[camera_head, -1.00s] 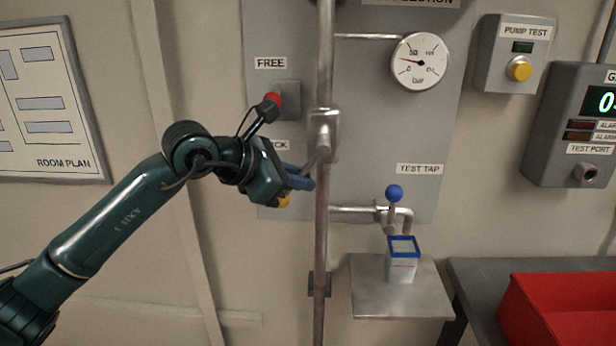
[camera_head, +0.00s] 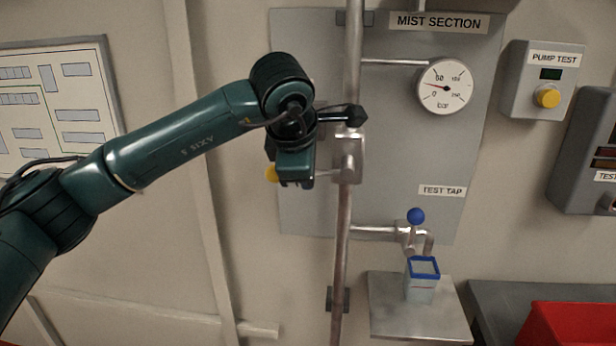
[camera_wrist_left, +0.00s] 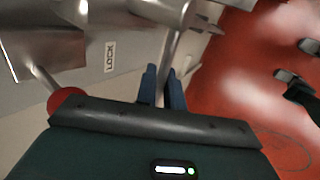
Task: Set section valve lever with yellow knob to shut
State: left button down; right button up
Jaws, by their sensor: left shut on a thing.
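The section valve (camera_head: 347,160) sits on the vertical pipe. Its metal lever (camera_head: 322,174) points left, roughly level, in the head view. The yellow knob (camera_head: 271,173) peeks out at the left side of my left gripper (camera_head: 296,183). In the wrist view the two blue fingers (camera_wrist_left: 163,80) stand on either side of the lever's rod (camera_wrist_left: 174,45) and are shut on it. The yellow knob is hidden there. In the head view my gripper hides its own fingertips and part of the lever. My right gripper is not in view.
A red knob (camera_wrist_left: 68,100) on a rod and a LOCK label (camera_wrist_left: 110,57) are close to my gripper in the wrist view. The pressure gauge (camera_head: 445,87), test tap with blue knob (camera_head: 416,216) and blue-rimmed container (camera_head: 421,283) are to the right.

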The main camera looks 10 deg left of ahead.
pick_arm(q)
jog(key=shift+r+y, duration=0.35)
jog(key=shift+y, duration=0.05)
dwell(0.4)
jog(key=c, duration=1.6)
grip_release()
jog(key=shift+r, duration=0.1)
jog(key=b+v, duration=0.2)
jog(key=v, duration=1.1)
jog(key=shift+d, duration=0.1)
